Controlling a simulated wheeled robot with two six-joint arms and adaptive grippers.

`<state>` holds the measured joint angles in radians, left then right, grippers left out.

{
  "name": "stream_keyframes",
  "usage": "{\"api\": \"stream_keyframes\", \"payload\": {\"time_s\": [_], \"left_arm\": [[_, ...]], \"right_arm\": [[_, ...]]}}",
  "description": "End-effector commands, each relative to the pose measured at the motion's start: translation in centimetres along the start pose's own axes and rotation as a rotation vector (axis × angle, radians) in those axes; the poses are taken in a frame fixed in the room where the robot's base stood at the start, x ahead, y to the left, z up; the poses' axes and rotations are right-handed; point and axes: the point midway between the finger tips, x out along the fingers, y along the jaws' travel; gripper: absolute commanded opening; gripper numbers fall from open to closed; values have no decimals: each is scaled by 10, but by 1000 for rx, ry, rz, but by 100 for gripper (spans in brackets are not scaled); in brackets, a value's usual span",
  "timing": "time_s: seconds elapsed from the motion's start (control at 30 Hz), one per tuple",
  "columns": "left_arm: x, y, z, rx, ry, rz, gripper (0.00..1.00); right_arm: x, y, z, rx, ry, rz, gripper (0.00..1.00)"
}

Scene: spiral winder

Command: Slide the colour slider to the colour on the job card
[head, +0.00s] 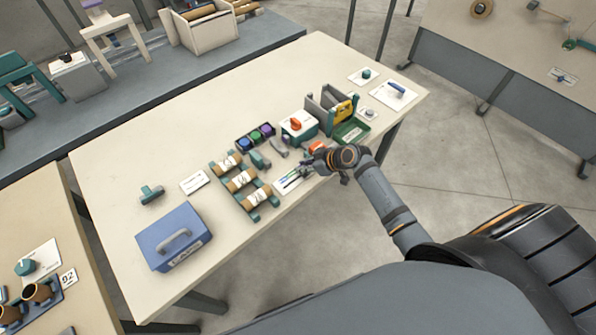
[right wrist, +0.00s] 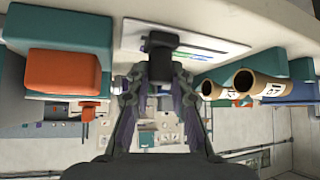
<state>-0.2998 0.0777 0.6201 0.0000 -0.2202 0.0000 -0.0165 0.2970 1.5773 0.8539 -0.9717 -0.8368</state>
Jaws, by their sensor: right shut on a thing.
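The colour slider's white panel (head: 284,187) lies at the front edge of the table, with thin blue and green strips on it. It also shows in the right wrist view (right wrist: 205,32). My right gripper (head: 309,164) is over the panel's right end. In the right wrist view its fingers (right wrist: 163,88) are shut on a dark slider knob (right wrist: 164,44). The colour beside the knob is hidden by the gripper. A small white card (head: 194,181) with print lies left of the roll rack; its text is too small to read. My left gripper is not in view.
A teal rack with several paper rolls (head: 241,180) stands left of the panel. An orange block (right wrist: 62,71) is close on the left in the wrist view. A blue case (head: 174,237) stands at the table's left end. The table's back left is clear.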

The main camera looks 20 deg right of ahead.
Motion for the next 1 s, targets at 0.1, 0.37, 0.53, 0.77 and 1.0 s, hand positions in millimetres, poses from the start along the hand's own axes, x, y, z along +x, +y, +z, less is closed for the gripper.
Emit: {"api": "stream_keyframes", "payload": {"time_s": [0.1,0.37,0.53,0.77,1.0], "left_arm": [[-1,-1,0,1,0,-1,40],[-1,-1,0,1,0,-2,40],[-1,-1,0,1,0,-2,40],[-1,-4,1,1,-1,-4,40],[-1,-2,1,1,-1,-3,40]], "right_arm": [[-1,2,0,-6,-2,6,0],[-1,2,-1,-6,-1,6,44],[-1,1,-1,-5,-1,5,44],[-12,2,0,-7,-2,6,44],[-71,2,2,-13,-7,7,44]]}}
